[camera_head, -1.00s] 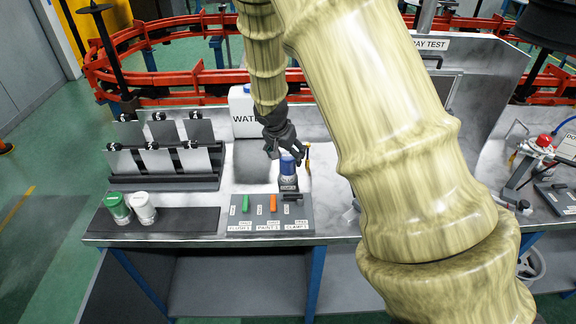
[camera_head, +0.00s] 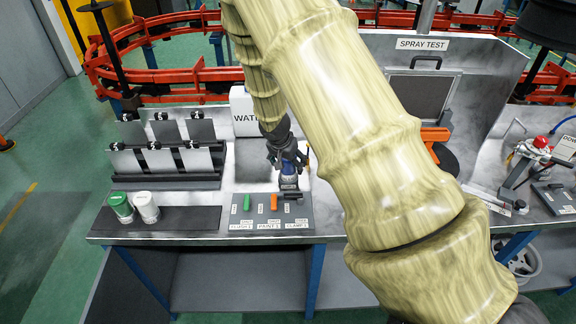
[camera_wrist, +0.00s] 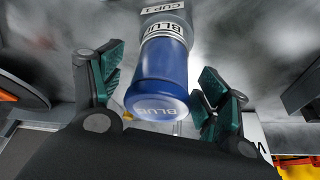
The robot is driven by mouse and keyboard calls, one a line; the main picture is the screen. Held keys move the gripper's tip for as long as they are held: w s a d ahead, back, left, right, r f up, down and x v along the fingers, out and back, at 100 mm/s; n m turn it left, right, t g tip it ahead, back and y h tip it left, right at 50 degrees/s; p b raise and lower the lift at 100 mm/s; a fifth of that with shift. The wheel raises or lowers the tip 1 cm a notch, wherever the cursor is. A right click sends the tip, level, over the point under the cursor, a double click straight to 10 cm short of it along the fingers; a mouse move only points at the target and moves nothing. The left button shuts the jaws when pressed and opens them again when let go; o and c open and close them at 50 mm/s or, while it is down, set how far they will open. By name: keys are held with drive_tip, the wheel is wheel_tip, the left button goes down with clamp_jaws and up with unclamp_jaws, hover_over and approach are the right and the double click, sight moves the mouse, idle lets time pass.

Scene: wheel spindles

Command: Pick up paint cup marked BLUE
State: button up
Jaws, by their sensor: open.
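The blue paint cup (camera_wrist: 160,75) has a white band and a lid, both reading BLUE. It stands upright in a grey holder labelled CUP 1 (camera_wrist: 162,10). In the head view the cup (camera_head: 289,170) is partly hidden by my gripper (camera_head: 288,160). In the wrist view my gripper (camera_wrist: 158,98) is open, with one finger pad on each side of the cup. Gaps show between the pads and the cup, so it is not gripped.
A green cup (camera_head: 120,206) and a white cup (camera_head: 146,207) stand on a dark mat at left. A control panel with levers (camera_head: 270,212) lies in front of the holder. A white WATER container (camera_head: 243,110) stands behind. The spray test booth (camera_head: 470,75) is at right.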

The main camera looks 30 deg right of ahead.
drive_tip(key=c, duration=1.3)
